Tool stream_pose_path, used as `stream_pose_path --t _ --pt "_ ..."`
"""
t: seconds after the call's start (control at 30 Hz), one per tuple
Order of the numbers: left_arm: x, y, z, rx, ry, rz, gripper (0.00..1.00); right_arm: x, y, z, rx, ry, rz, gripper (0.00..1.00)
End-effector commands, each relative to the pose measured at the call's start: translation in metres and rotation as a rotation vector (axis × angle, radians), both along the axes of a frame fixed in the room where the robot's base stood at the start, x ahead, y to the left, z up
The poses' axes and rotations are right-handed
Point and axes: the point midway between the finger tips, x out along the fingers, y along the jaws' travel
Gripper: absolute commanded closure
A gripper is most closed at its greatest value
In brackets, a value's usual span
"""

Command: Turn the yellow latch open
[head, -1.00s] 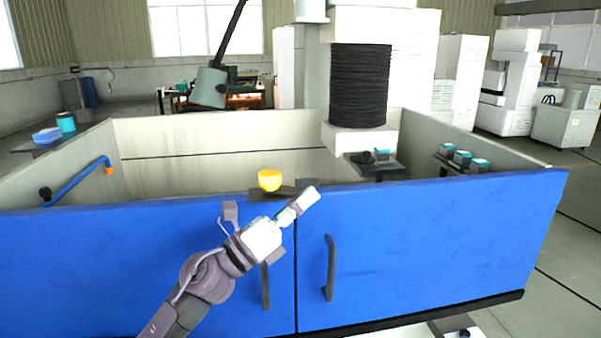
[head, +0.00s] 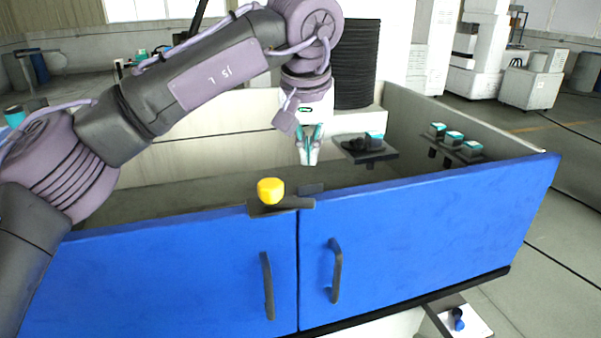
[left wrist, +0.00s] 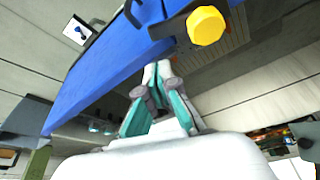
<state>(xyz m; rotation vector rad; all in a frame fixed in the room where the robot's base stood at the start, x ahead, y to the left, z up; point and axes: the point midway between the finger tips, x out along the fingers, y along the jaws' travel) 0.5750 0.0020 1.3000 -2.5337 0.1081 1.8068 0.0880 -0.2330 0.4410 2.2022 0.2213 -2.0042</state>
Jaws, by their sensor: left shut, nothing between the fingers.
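The yellow latch knob (head: 270,190) sits on the top edge of the blue doors. Its dark bar (head: 290,205) lies sideways across the seam between the left door (head: 190,265) and the right door (head: 430,235). My left gripper (head: 309,160) points down behind the doors, to the right of the knob and apart from it. Its fingers are shut and empty. In the left wrist view, the gripper fingers (left wrist: 158,75) come together below and left of the yellow knob (left wrist: 206,26). My right gripper is not in view.
Each door has a dark vertical handle, left (head: 268,285) and right (head: 335,270). Behind the gripper is a small shelf (head: 368,153) with dark and teal items. Teal-topped blocks (head: 454,138) line the right wall. The enclosure between is open space.

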Motion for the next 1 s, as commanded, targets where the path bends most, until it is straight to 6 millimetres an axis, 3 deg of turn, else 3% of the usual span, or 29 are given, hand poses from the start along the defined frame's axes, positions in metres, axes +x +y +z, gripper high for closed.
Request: stream_pose_path --t 0.17,0.6,1.0 --pt "0.005 0.003 -0.012 0.023 -0.002 0.000 1.00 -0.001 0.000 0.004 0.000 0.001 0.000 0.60" --pt "0.029 0.001 -0.079 0.015 -0.003 0.001 1.00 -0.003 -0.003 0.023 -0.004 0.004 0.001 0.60" --pt "0.033 0.000 -0.092 0.015 -0.006 0.001 1.00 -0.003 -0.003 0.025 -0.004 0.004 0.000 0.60"
